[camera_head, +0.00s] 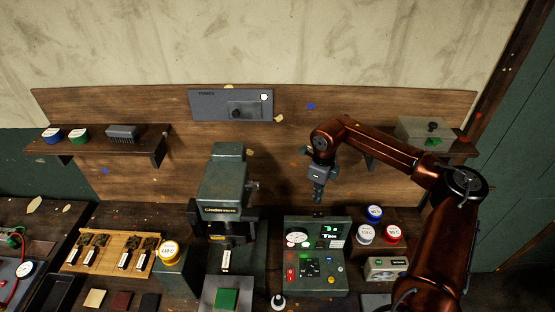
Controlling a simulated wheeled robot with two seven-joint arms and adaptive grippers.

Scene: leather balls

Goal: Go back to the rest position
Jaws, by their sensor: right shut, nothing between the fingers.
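My right gripper (318,190) hangs at the end of my copper-coloured right arm, which comes in from the lower right. Its fingers are shut with nothing between them and point down. It is above and behind the control box (318,262) with a lit green display, apart from it. The grey press machine (222,190) stands to the left of the gripper. My left gripper is not in view.
A wooden tray (105,267) with several small stamps lies at the left. Tins (375,212) stand right of the control box, near my arm. Wall shelves (95,147) hold tins, a brush and, at right, a grey box (420,130). The backboard carries a power switch panel (231,105).

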